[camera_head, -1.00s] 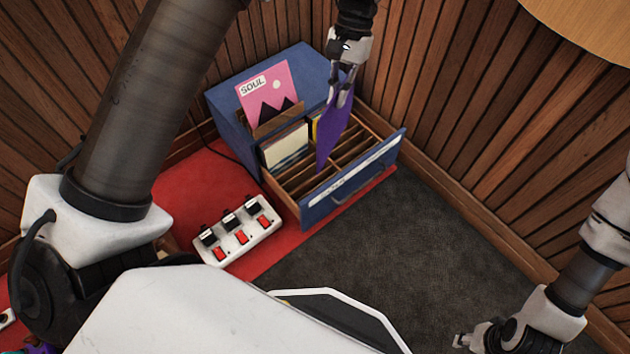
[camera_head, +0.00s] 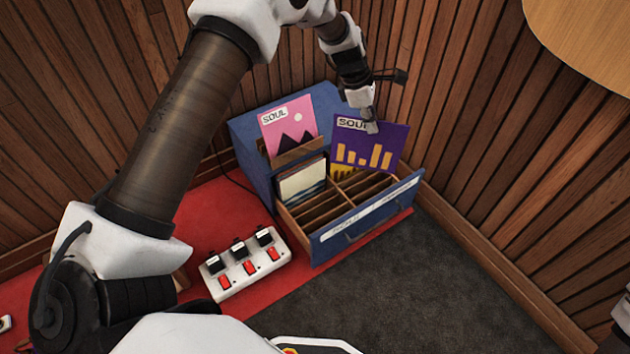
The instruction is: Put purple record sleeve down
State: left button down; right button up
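The purple record sleeve (camera_head: 366,145) has a "SOUL" label and yellow bars on its face. It is upright, turned face-on to the camera, above the rear part of the open drawer. My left gripper (camera_head: 370,124) is shut on its top edge, with a finger showing in front of the sleeve. The blue cabinet's open drawer (camera_head: 365,222) has wooden dividers and several empty slots. The sleeve hides part of the drawer's back, so I cannot tell whether its lower edge touches anything. My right gripper is out of view.
A pink "SOUL" sleeve (camera_head: 289,126) stands in a wooden holder on the cabinet. A white switch box (camera_head: 246,265) sits on the red mat (camera_head: 205,215). Wood-panelled walls close in behind.

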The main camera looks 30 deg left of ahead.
aim_at(337, 141)
pick_arm(q)
jog(key=a+f+n+b, duration=0.1)
jog(key=a+f+n, duration=0.1)
jog(key=a+f, duration=0.1)
jog(key=a+f+n+t+b, duration=0.1)
jog(key=a+f+n+b, duration=0.1)
jog(key=a+f, duration=0.1)
jog(key=a+f+n+t+y+b, duration=0.1)
jog(key=a+f+n, duration=0.2)
jog(key=f, duration=0.2)
jog(key=shift+w+f, duration=0.15)
jog(key=shift+f, duration=0.15)
jog(key=s+a+f+n+b, duration=0.1)
jog(key=a+f+b, duration=0.1)
jog(key=f+b, duration=0.4)
jog(key=s+a+f+n+y+b, duration=0.1)
jog(key=f+b, duration=0.5)
jog(key=f, duration=0.7)
jog(key=shift+s+a+f, duration=0.35)
jog(key=shift+s+a, duration=0.35)
jog(key=shift+a, duration=0.45)
jog(key=c, duration=1.3)
grip_release()
